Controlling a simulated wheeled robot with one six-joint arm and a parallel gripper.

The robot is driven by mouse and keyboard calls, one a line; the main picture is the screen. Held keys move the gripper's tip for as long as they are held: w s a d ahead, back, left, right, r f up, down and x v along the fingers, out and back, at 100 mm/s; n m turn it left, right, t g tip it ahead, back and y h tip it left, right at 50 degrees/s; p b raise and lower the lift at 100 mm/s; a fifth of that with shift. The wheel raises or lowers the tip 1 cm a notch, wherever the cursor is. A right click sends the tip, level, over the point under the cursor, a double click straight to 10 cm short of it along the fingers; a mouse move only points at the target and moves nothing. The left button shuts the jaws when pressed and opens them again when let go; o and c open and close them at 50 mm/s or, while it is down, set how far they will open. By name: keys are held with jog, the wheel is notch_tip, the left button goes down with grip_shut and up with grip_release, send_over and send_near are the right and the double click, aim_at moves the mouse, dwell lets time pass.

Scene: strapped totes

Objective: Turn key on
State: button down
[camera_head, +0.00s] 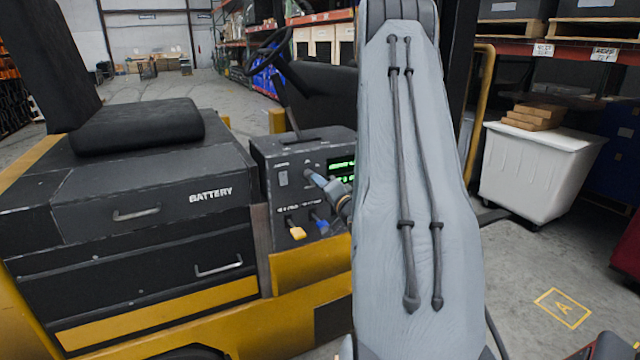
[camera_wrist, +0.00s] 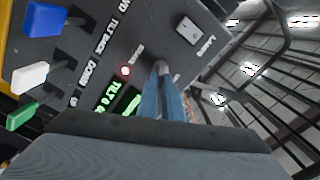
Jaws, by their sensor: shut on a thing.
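The control panel (camera_head: 263,152) is a dark box on a yellow and black forklift, with a lit green display (camera_head: 342,164). My gripper (camera_head: 311,175) reaches the panel face from the right, its far side partly hidden by my forearm. In the wrist view, my gripper's blue fingers (camera_wrist: 161,72) are close together and shut on the key (camera_wrist: 161,65), a small grey piece at the panel. The fingers cover most of the key, so its turn angle cannot be told.
A light rocker switch (camera_head: 283,178) sits left of my gripper. A yellow lever (camera_head: 297,232) and a blue lever (camera_head: 319,221) stick out below. The steering wheel (camera_head: 270,48) rises behind the panel. A white bin (camera_head: 530,175) stands at the right.

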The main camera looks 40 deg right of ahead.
jog(key=c, duration=1.9)
grip_release()
jog(key=shift+s, duration=0.1)
jog(key=b+v, duration=0.2)
jog(key=v, duration=0.5)
jog(key=shift+s+a, duration=0.1)
jog(key=shift+s, duration=0.2)
